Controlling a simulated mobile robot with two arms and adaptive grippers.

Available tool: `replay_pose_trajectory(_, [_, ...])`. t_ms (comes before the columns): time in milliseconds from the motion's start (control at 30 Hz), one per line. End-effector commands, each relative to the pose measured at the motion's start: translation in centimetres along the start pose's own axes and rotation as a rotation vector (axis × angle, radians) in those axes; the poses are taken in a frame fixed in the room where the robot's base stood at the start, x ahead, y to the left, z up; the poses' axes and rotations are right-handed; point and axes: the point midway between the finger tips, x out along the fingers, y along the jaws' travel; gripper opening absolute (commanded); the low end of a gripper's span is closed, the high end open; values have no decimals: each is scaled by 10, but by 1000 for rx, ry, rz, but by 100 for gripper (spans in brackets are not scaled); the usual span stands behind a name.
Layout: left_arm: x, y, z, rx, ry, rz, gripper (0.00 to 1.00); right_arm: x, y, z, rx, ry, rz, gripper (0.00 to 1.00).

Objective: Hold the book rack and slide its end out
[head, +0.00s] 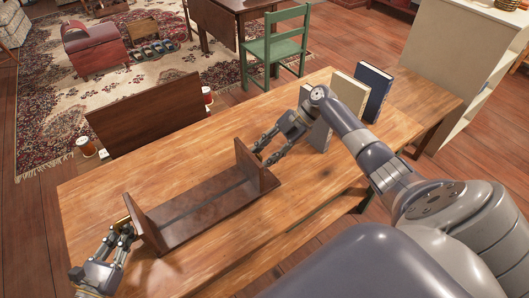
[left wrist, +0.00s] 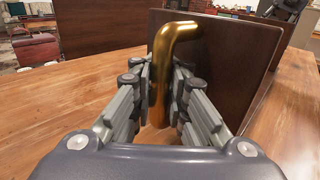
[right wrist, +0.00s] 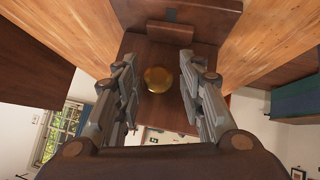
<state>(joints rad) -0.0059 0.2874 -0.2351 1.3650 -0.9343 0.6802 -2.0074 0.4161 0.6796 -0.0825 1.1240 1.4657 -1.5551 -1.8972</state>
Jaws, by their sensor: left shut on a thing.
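The dark wooden book rack (head: 202,207) lies on the table, with an upright panel at each end. My left gripper (head: 124,230) is at its left end panel (head: 147,226). In the left wrist view its fingers are closed on a bent brass handle (left wrist: 166,70) in front of that panel (left wrist: 232,65). My right gripper (head: 263,156) is beside the right end panel (head: 256,170). In the right wrist view its fingers are spread, with a round brass knob (right wrist: 158,80) of the end panel between them; a gap shows on each side.
Upright books, one dark blue (head: 372,92) and one cream (head: 349,97), stand at the table's back right, beyond my right arm. The wooden table (head: 215,262) is clear in front of the rack. A green chair (head: 277,48) stands behind the table.

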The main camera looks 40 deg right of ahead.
Motion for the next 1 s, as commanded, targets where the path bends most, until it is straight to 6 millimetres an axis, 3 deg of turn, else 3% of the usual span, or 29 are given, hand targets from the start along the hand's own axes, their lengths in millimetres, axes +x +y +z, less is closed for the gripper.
replay_pose_trajectory(433, [0,0,0,1,0,-1,0,-6,4,-6,-1,1,5,47])
replay_pose_trajectory(800, [0,-1,0,0,0,-2,0,-52,21,-52,-4,0,4,47])
replay_pose_trajectory(1000, [0,-1,0,0,0,-3,0,-67,26,-66,0,1,2,47])
